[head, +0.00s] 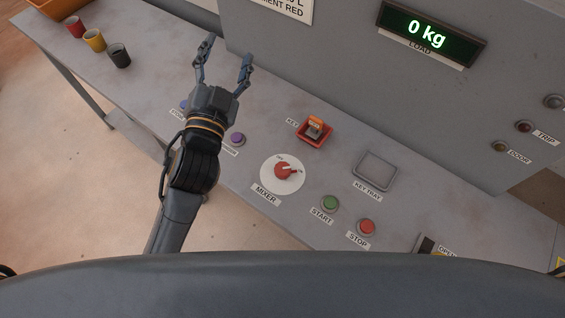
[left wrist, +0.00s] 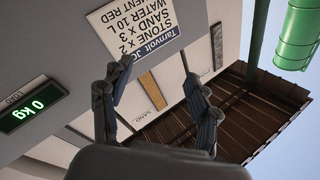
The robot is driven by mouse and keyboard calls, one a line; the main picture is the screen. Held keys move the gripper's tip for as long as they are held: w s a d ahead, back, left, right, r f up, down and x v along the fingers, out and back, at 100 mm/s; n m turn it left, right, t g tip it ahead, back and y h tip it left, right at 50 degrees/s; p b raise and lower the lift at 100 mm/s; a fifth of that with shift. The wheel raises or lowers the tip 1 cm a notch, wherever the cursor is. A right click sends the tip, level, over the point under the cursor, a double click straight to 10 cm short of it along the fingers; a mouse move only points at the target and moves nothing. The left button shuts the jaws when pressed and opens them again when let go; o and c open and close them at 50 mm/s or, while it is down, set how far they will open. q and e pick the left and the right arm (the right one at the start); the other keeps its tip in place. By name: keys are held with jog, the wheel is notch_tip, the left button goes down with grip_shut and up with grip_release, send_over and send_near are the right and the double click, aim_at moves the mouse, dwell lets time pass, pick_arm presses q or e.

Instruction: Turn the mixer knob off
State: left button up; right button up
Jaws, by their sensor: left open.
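The mixer knob (head: 284,171) is a red knob on a round white dial, above the MIXER label on the grey bench panel. Its white pointer is turned toward the right side of the dial. My left gripper (head: 226,52) is open and empty, above the bench, up and to the left of the knob and well apart from it. In the left wrist view my left gripper (left wrist: 155,95) shows open fingers with nothing between them; the knob is not in that view. My right gripper is not in view.
Green START (head: 330,203) and red STOP (head: 367,227) buttons sit right of the knob. A red key holder (head: 314,132) and empty key tray (head: 375,170) lie behind. A purple button (head: 238,139) is near my left arm. Three cups stand far left. The display (head: 428,34) reads 0 kg.

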pick_arm(q)
jog(key=s+d+r+m+h, duration=0.4)
jog(key=d+r+m+h, duration=0.7)
jog(key=r+m+h, duration=0.15)
jog(key=s+d+f+m+g+h, duration=0.1)
jog(key=s+d+m+g+h, duration=0.2)
jog(key=s+d+m+g, duration=0.65)
jog(key=s+d+f+m+g+h, duration=0.2)
jog(key=s+d+m+g, duration=0.25)
jog(key=m+g, duration=0.9)
jog(key=m+t+y, duration=0.4)
jog(key=m+y, duration=0.3)
jog(key=y, duration=1.4)
send_near(283, 168)
notch_tip(283, 168, down, 8)
jog(key=p, duration=0.3)
jog(key=shift+w+a+r+p, duration=0.1)
jog(key=shift+a+r+p, duration=0.1)
jog(key=shift+p, duration=0.2)
jog(key=shift+d+f, duration=0.1)
jog(key=shift+f, duration=0.45)
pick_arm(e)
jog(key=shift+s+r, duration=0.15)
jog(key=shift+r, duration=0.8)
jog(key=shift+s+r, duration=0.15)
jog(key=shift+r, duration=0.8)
